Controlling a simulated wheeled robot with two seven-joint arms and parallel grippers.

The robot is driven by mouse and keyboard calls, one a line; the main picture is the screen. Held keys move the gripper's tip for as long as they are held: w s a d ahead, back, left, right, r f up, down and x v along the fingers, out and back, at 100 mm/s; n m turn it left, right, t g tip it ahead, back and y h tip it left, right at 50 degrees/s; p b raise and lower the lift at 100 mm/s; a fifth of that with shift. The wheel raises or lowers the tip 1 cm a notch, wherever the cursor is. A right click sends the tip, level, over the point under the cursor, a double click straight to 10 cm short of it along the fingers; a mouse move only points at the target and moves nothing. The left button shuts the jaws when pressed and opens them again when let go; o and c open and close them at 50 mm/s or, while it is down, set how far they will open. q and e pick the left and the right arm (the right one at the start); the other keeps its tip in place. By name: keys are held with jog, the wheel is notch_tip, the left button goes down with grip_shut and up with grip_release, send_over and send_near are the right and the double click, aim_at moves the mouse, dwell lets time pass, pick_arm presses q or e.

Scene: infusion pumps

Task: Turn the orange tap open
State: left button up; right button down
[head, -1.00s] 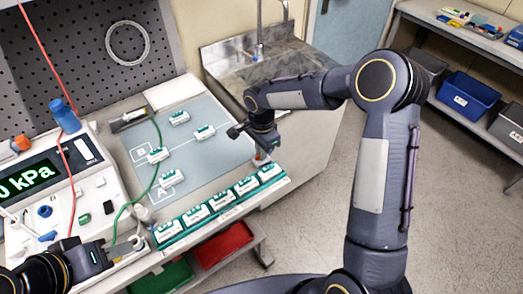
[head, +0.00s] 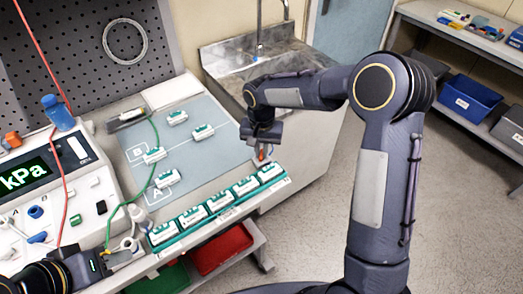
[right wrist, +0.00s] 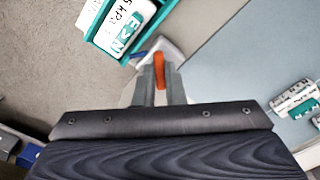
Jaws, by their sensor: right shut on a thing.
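The orange tap (head: 262,154) is a small lever at the right end of the row of labelled units, at the bench's front edge. In the right wrist view its orange handle (right wrist: 159,70) stands between my fingers, above a pale mount. My right gripper (head: 262,148) points down and is shut on the tap handle. Its two grey fingers (right wrist: 160,88) flank the handle. My left gripper (head: 128,256) is low at the left, beside a pale fitting (head: 127,243) on the green hose; its fingertips are too unclear to tell their opening.
Several white-and-green units stand in a teal rack (head: 217,220) along the front edge. More lie on the grey-blue mat (head: 207,135). A pressure display (head: 25,176) stands at left. A red bin (head: 222,248) sits below. A sink (head: 262,62) is behind.

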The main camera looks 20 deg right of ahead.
aim_at(261, 153)
jog(key=shift+n, duration=0.5)
jog(key=c, duration=1.5)
grip_release()
notch_tip(261, 153, up, 8)
jog(key=shift+f+b, duration=0.25)
jog(key=shift+b, duration=0.15)
jog(key=shift+r, duration=0.2)
